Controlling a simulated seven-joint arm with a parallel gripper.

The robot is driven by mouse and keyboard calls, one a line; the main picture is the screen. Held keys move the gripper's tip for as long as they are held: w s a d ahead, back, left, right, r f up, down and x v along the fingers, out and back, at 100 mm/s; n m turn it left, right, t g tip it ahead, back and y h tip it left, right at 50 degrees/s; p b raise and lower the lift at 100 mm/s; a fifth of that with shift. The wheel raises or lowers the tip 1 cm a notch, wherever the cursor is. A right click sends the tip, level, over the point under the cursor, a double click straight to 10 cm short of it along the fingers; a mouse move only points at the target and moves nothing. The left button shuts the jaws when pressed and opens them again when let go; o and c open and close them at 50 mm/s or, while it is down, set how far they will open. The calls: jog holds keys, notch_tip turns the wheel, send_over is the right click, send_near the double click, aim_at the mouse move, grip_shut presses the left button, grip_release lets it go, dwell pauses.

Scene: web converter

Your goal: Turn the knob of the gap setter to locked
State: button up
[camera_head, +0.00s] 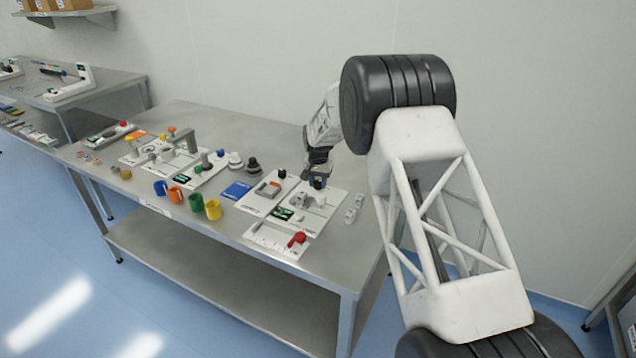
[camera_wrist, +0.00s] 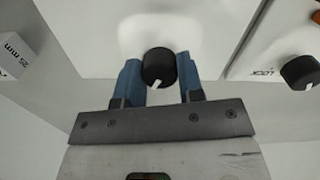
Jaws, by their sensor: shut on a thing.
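My gripper (camera_head: 317,180) reaches down over the back of a white device plate (camera_head: 325,199) near the right end of the table. In the wrist view its two blue fingers (camera_wrist: 159,76) are shut on a round black knob (camera_wrist: 158,63), one on each side. The knob's white mark points toward the gripper, slightly left, in that view. No label shows beside this knob; the gripper hides part of the area around it. A second black knob (camera_wrist: 300,71) with a white mark stands at the right, beside the printed word LOCK (camera_wrist: 265,72), on a neighbouring plate.
A block marked 25 mm (camera_wrist: 10,55) stands left in the wrist view; small pale blocks (camera_head: 352,211) lie right of the plate. The neighbouring plate (camera_head: 256,205) carries a black knob (camera_head: 282,173). A red-handled device (camera_head: 297,240) sits in front. Coloured mugs (camera_head: 196,202) stand left.

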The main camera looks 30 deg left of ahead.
aim_at(318, 182)
jog(key=shift+m, duration=1.7)
jog(key=o, duration=0.9)
jog(key=shift+r, duration=0.1)
jog(key=shift+r, duration=3.8)
